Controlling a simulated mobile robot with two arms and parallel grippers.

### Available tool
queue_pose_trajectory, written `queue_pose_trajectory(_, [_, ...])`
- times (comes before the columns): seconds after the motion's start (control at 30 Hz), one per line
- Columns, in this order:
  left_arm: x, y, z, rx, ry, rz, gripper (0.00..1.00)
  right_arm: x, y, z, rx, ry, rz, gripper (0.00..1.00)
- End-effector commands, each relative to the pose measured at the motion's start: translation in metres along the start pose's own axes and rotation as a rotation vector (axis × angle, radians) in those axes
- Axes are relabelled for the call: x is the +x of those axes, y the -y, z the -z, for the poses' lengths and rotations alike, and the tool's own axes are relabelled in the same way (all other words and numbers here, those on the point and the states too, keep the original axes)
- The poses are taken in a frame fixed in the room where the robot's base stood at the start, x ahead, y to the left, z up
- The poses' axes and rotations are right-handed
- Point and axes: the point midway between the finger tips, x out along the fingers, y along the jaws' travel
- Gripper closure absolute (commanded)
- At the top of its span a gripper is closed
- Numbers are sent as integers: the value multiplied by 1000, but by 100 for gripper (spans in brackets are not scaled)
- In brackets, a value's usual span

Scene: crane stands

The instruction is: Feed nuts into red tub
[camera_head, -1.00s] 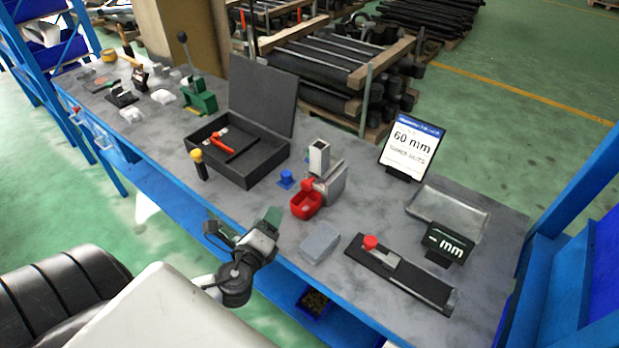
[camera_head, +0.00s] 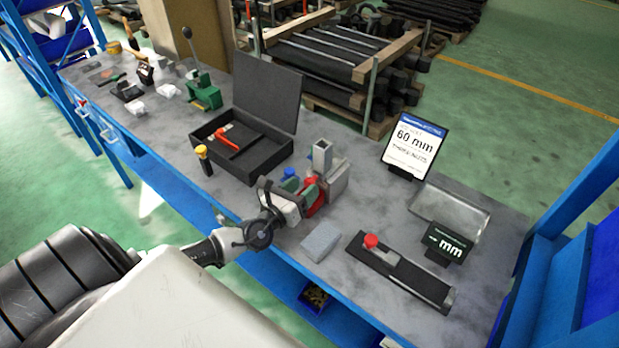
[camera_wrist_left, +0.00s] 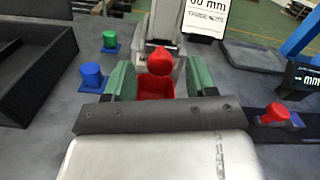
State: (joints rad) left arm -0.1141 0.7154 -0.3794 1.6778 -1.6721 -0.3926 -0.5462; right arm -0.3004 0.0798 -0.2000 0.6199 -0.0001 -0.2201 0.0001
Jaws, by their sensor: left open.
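The red tub (camera_head: 317,201) stands on the bench against the front of a grey dispenser (camera_head: 338,182) with an open square hopper (camera_head: 322,155). My left gripper (camera_head: 303,190) is open at the tub, partly hiding it. In the left wrist view, its green fingers (camera_wrist_left: 160,80) stand either side of the red tub (camera_wrist_left: 152,88). I cannot tell whether they touch it. A red rounded piece (camera_wrist_left: 161,61) shows just behind the tub. No nuts are visible in the tub or hopper. My right gripper is not in view.
A blue knob (camera_wrist_left: 92,75) and a green knob (camera_wrist_left: 109,41) stand left of the tub. A black open case (camera_head: 253,150) lies behind-left.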

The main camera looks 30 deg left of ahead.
Motion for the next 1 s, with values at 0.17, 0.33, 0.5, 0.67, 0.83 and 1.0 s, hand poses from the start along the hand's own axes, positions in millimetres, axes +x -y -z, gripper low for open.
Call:
queue_pose_trajectory(0.17, [24,0,-1,-1,2,-1,44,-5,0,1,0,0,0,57])
queue_pose_trajectory(0.33, [31,0,0,-1,-1,0,44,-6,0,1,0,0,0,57])
queue_pose_trajectory(0.5, [32,0,0,-2,-1,0,44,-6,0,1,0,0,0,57])
queue_pose_trajectory(0.67, [32,0,0,-2,0,0,56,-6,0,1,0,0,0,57])
queue_pose_trajectory(0.83, [32,0,0,-2,0,-1,82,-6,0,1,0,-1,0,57])
queue_pose_trajectory(1.0, [32,0,0,-2,0,-1,100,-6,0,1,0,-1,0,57])
